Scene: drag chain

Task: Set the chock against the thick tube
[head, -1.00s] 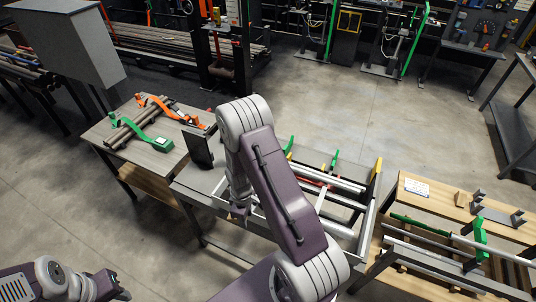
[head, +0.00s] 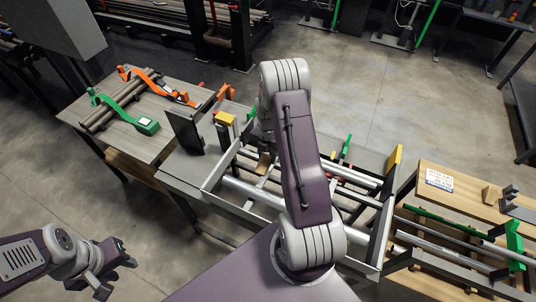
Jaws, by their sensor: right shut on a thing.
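The thick tube (head: 250,193) looks like the wide pale tube lying lengthwise in the front of the grey metal frame (head: 212,196); my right arm hides part of its length. My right gripper (head: 264,154) is over the left part of the frame, behind that tube, mostly hidden by my forearm. It is shut on a small tan block, apparently the chock (head: 265,165). I cannot tell whether the chock touches a tube. My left gripper (head: 119,276) is open and empty at the lower left, over bare floor.
A left table (head: 108,135) holds brown tubes, a green clamp (head: 148,125) and an orange clamp (head: 183,97). A dark upright plate (head: 185,131) and a yellow-topped block (head: 226,118) stand left of the frame. The right bench (head: 450,170) holds a white label, another tan block and green parts.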

